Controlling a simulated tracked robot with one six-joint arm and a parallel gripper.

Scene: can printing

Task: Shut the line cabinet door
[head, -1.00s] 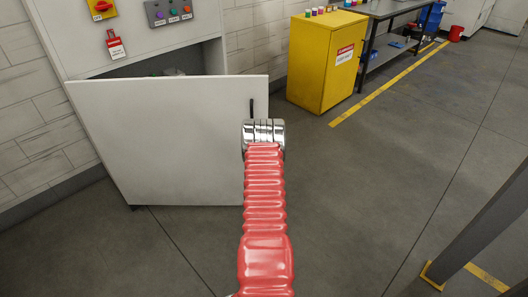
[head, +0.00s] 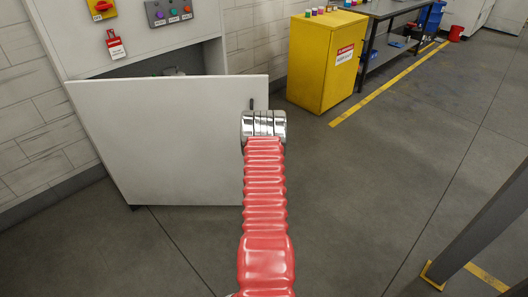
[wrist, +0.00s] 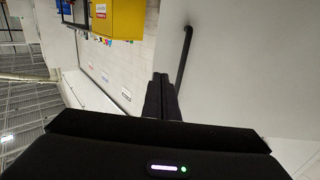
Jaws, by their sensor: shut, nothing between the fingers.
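The line cabinet door (head: 170,140) is a white panel standing open, swung out to the front of the white cabinet (head: 135,32). A dark gap shows above and behind it. Its black bar handle (head: 252,103) is near the door's upper right edge. It also shows in the wrist view (wrist: 184,55). My gripper's fingers (wrist: 162,90) are shut and empty in the wrist view, close to the door's face beside the handle. I cannot tell whether they touch the door. In the head view my arm's end covers the fingers and part of the door's right edge.
A yellow cabinet (head: 325,62) with small coloured pots on top stands at the back, right of the door. A dark workbench (head: 385,10) is beyond it. A dark post (head: 480,230) rises at the lower right. The floor (head: 360,190) between is clear.

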